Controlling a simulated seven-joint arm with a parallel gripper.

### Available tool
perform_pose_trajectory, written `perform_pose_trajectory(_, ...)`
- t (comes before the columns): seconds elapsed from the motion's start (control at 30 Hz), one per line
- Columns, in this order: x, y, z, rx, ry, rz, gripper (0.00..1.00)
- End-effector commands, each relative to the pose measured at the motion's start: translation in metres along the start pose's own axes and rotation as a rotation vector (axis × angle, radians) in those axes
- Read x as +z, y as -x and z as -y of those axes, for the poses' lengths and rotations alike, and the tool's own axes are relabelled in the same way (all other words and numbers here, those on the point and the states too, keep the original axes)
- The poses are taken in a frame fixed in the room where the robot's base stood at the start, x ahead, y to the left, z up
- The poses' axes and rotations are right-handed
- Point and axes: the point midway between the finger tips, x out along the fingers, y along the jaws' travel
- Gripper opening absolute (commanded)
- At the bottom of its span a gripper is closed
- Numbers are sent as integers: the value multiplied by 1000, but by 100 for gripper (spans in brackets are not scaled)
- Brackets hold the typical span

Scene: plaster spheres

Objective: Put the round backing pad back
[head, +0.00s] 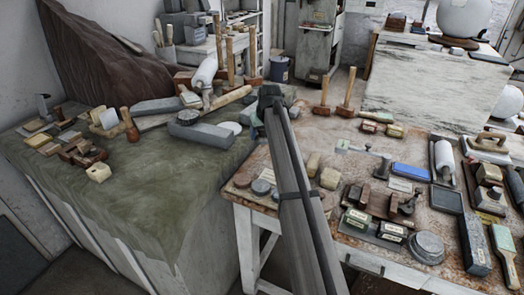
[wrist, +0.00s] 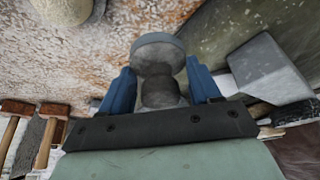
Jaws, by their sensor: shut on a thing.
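My gripper (wrist: 160,78) is shut on a grey round pad (wrist: 157,48) with a narrower knob-like stem, seen in the wrist view. The blue fingers sit on either side of the stem, and the round face points away from the palm. In the head view my gripper (head: 265,108) is over the gap where the green-covered bench meets the rusty worktable. My arm largely hides the held pad there. Its height above the surfaces is hard to tell.
The green-covered bench (head: 150,190) carries a grey block (head: 200,134) and a pale disc (head: 229,128) close to my gripper. The rusty worktable (head: 325,140) holds small round pieces (head: 261,187), two mallets (head: 322,108) and many sanding blocks. Some bare room shows around its middle.

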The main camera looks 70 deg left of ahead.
Motion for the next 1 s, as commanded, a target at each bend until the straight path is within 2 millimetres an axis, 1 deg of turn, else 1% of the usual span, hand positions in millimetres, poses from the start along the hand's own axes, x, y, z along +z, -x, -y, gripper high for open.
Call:
perform_pose_trajectory(0.03,5,-9,0,-1,0,2,28)
perform_pose_trajectory(0.1,9,-20,0,0,0,3,28)
perform_pose_trajectory(0.2,13,-30,0,0,0,1,28)
perform_pose_trajectory(0.37,17,-40,0,0,0,2,28)
perform_pose_trajectory(0.6,28,-66,0,0,0,2,28)
perform_pose_trajectory(1.0,29,-70,0,0,0,1,28)
